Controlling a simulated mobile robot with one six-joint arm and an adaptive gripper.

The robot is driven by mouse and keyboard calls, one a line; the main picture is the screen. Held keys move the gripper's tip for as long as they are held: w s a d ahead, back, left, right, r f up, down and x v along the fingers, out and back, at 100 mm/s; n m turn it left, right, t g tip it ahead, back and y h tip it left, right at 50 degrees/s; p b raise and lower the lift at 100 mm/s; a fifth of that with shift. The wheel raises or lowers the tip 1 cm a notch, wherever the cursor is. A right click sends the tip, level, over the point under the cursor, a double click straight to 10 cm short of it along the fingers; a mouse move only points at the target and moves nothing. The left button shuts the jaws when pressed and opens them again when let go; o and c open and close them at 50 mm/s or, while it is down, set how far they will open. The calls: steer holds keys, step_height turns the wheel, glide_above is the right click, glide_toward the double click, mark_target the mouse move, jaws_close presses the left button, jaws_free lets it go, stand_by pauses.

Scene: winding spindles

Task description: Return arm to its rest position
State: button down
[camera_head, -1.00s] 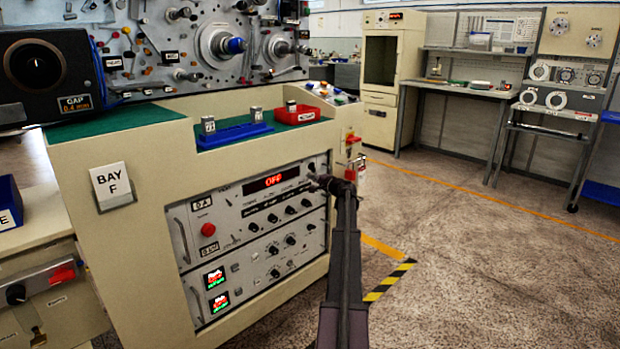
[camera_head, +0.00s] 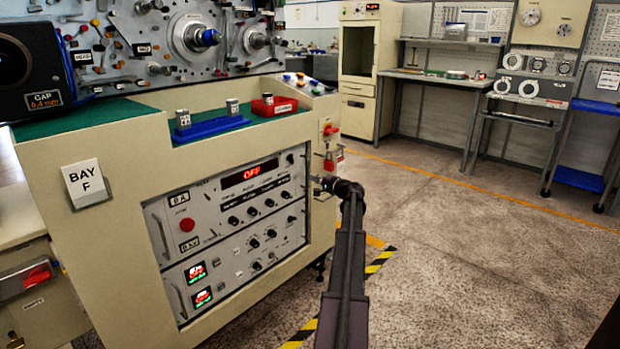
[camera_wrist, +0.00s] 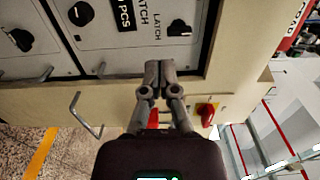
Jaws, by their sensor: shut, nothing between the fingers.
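My arm reaches forward in the head view, with my gripper (camera_head: 322,185) at its far end, by the right edge of the cream machine console (camera_head: 110,240). In the wrist view, my gripper (camera_wrist: 159,68) has its two fingers together with nothing between them. The fingers show in front of the console's lower panel edge; I cannot tell whether they touch it. The control panel (camera_head: 235,220) carries a lit red display (camera_head: 250,172) and several knobs. A red knob (camera_wrist: 206,114) is to the right of my fingers in the wrist view, and another red part shows partly behind them.
The console top holds a blue tray (camera_head: 210,128) and a red tray (camera_head: 274,106). Metal handles (camera_wrist: 85,112) stick out at left in the wrist view. A workbench (camera_head: 440,80) and cream cabinet (camera_head: 360,75) stand behind. The speckled floor (camera_head: 470,260) at right is clear.

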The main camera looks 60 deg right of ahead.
stand_by(0.6)
steer(key=w+a+f+n+g+y, duration=0.25)
steer(key=w+a, duration=0.25)
steer(key=a, duration=0.7)
steer(key=w+a+f+n+g+y, duration=0.25)
steer(key=w+a, duration=0.25)
steer(key=a, duration=0.6)
steer(key=w+a+f+n+g+y, duration=0.1)
steer(key=w+a+f+n+y, duration=0.2)
steer(key=a, duration=0.9)
steer(key=a+f+n+g, duration=0.2)
steer(key=a, duration=0.8)
steer(key=a+f+n+g, duration=0.2)
steer(key=a+f+g, duration=0.1)
steer(key=a, duration=0.7)
steer(key=s+a+f+n+g+h+p, duration=0.1)
steer(key=s+a+f+n+g+h, duration=0.2)
steer(key=s+a, duration=0.75)
steer(key=s+a+f+n+g+h+p, duration=0.15)
steer(key=s+a+n+g, duration=0.45)
steer(key=a, duration=0.8)
step_height(320, 180, up, 39)
steer(key=m+t+p, duration=0.1)
steer(key=t+p, duration=0.1)
steer(key=p, duration=3.5)
steer(key=shift+s+a+f+h, duration=0.15)
steer(key=shift+s+f+h, duration=0.05)
steer(key=shift+s+h, duration=0.2)
